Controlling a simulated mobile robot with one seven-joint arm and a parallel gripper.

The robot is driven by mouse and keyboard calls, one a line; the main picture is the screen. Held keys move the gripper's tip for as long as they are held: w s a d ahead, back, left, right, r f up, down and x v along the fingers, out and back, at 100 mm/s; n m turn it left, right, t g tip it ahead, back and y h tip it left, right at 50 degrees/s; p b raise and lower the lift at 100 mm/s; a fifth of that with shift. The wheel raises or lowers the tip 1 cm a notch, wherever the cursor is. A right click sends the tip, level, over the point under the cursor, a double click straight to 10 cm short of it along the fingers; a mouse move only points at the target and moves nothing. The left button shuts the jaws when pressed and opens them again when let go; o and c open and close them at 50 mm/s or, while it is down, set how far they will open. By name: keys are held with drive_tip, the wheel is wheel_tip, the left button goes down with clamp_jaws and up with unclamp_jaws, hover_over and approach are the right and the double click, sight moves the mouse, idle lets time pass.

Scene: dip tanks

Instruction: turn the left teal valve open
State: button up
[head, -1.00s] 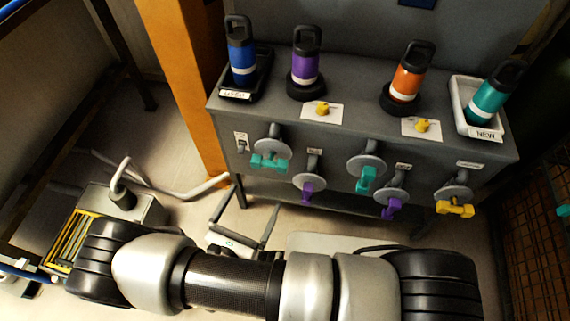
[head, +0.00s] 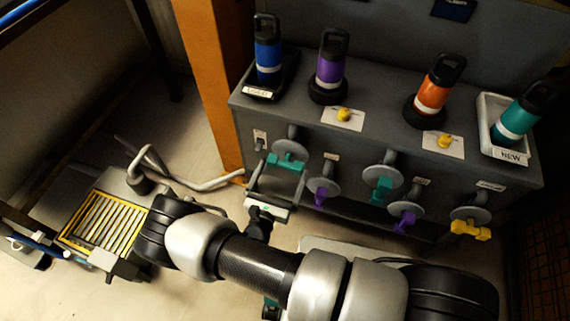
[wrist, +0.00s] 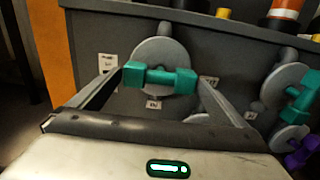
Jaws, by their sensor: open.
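The left teal valve has a teal T-shaped handle (head: 286,161) on a round grey disc, on the front of the grey cabinet. Its bar lies roughly level. In the wrist view the teal handle (wrist: 160,77) is in the upper middle. My gripper (head: 275,172) is open and empty, just in front of and below this handle. In the wrist view my gripper's fingers (wrist: 158,84) are spread toward the two ends of the bar; I cannot tell whether they touch it. A second teal valve (head: 383,188) is further right, its handle upright.
Purple valves (head: 319,191) and a yellow valve (head: 470,229) share the cabinet front (head: 345,150). Blue (head: 268,53), purple (head: 330,68), orange (head: 435,85) and teal (head: 515,118) bottles stand on top. An orange post (head: 205,80) rises left of the cabinet.

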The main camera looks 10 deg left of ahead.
sight(284, 168)
drive_tip(key=shift+w+d, duration=0.15)
drive_tip(key=shift+w, duration=1.55)
drive_tip(key=c, duration=0.7)
